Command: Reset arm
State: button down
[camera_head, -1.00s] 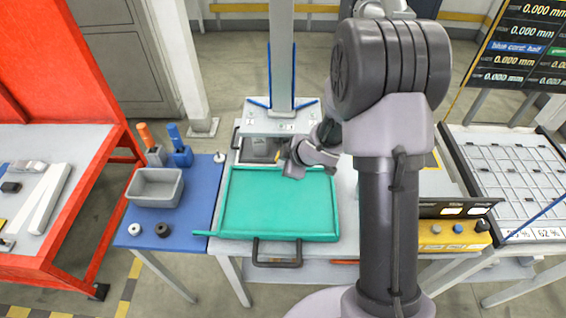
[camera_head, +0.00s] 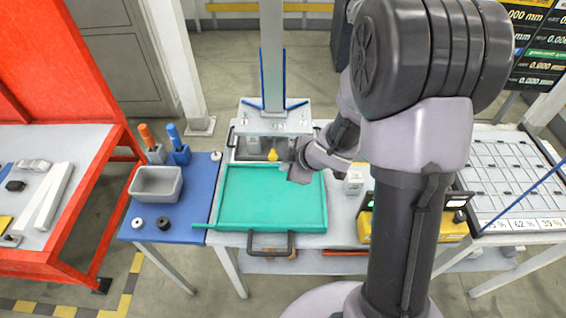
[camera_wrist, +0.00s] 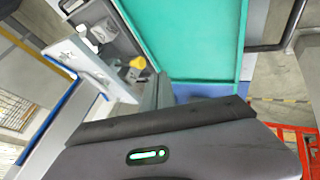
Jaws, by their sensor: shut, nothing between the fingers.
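My gripper (camera_head: 292,160) hangs over the back right corner of the green tray (camera_head: 222,212), in front of the grey column stand. Its fingers look shut and hold nothing that I can see. In the wrist view my gripper's dark body fills the lower part, and the green tray (camera_wrist: 238,45) shows behind it. My arm's large grey links cover the right middle of the head view and hide part of the table. A small yellow knob (camera_head: 272,155) stands at the foot of the column, left of my gripper. It also shows in the wrist view (camera_wrist: 138,62).
The column stand (camera_head: 272,70) rises behind the tray. A yellow control box (camera_head: 378,226) is partly behind my arm. A red bench (camera_head: 62,235) is far left, a gridded table (camera_head: 505,175) right.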

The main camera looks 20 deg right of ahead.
dwell(0.4)
jog(key=s+d+r+m+h+b, duration=0.2)
jog(key=r+m, duration=0.2)
jog(key=r, duration=0.1)
jog(key=s+d+r+m+h+b, duration=0.1)
jog(key=s+d+r+m+h, duration=0.15)
jog(key=r+m, duration=0.2)
jog(key=s+a+r+m+y+b, duration=0.1)
jog(key=s+a+m, duration=0.3)
jog(key=s, duration=0.5)
jog(key=s+a+r+m+g+y+b, duration=0.1)
jog(key=s+a+r+m+y+b, duration=0.1)
jog(key=s+a, duration=0.5)
jog(key=s+r+m+y, duration=0.1)
jog(key=s+r+m, duration=0.1)
jog(key=s+m, duration=0.1)
jog(key=shift+s+a+r, duration=0.15)
jog(key=shift+s, duration=0.05)
